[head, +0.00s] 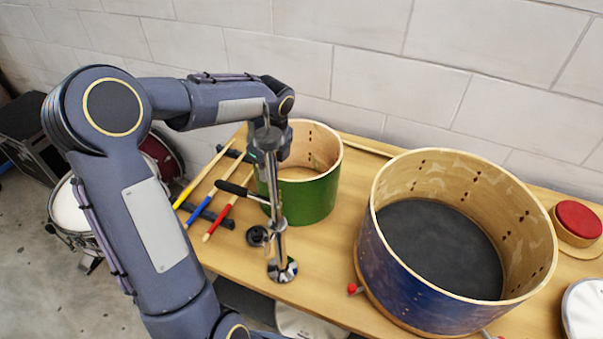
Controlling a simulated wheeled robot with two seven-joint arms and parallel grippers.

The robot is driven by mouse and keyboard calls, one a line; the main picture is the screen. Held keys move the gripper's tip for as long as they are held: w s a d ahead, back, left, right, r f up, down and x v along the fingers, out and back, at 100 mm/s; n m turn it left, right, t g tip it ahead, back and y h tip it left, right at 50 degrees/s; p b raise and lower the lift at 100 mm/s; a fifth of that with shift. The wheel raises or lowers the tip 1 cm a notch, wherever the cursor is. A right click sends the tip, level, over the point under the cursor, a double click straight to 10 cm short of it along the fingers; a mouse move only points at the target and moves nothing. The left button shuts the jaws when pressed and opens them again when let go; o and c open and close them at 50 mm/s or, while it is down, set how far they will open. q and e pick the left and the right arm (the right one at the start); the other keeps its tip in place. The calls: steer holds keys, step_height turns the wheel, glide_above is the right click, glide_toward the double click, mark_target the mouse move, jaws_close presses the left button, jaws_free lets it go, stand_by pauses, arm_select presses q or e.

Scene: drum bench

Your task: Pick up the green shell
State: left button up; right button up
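The green shell (310,200) is a round drum shell with a pale wooden rim. It stands upright on the bench, left of the large blue shell. My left arm comes in from the left and bends over the back of the bench. Its wrist end is above the green shell's left rim. My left gripper (268,145) is down by the left side of the shell, partly lost behind a chrome post (281,245). Its fingers are not clear, so I cannot tell whether they touch the shell. My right gripper is not in view.
The blue shell (390,270) with a dark inside fills the right of the bench (235,260). Several coloured sticks (200,180) lie at the left. A red-topped round piece (578,220) is at the far right. A block wall stands behind.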

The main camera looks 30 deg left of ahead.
arm_select(q)
step_height(320, 180, down, 7)
steer(key=p, duration=0.1)
steer(key=shift+a, duration=0.35)
steer(key=shift+w, duration=0.1)
jaws_close()
steer(key=shift+w+r, duration=0.1)
steer(key=shift+r, duration=0.05)
stand_by(1.0)
